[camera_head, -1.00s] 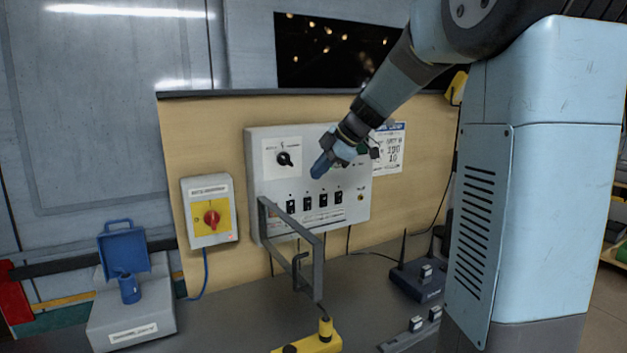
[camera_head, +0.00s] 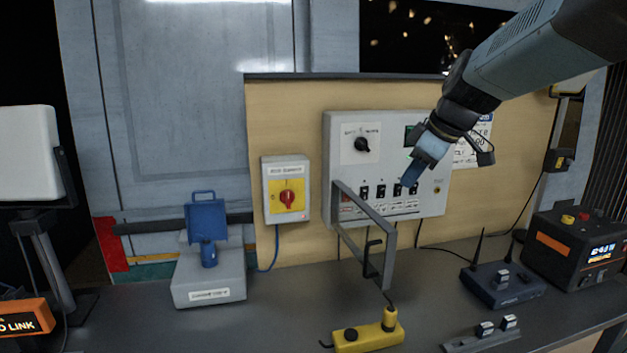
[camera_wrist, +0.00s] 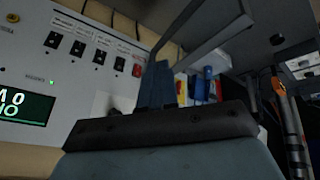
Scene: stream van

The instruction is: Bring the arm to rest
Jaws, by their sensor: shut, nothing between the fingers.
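My gripper (camera_head: 410,182) is in front of the right half of the white switch panel (camera_head: 345,180) in the head view. Its blue fingers are together and empty, pointing down and left. It hides part of the panel's green display and some of the switches. In the wrist view the shut fingers (camera_wrist: 158,84) show at the centre, with the panel (camera_wrist: 25,75) and its row of black switches and one red switch on the left. I cannot tell whether the fingertips touch the panel. My arm reaches in from the upper right.
A grey metal bracket (camera_head: 388,262) sticks out before the panel. On the bench stand a blue-lidded box (camera_head: 208,290), a yellow pendant (camera_head: 368,338), a router (camera_head: 500,287) and a power unit (camera_head: 575,250). A red rotary isolator (camera_head: 287,198) is on the board.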

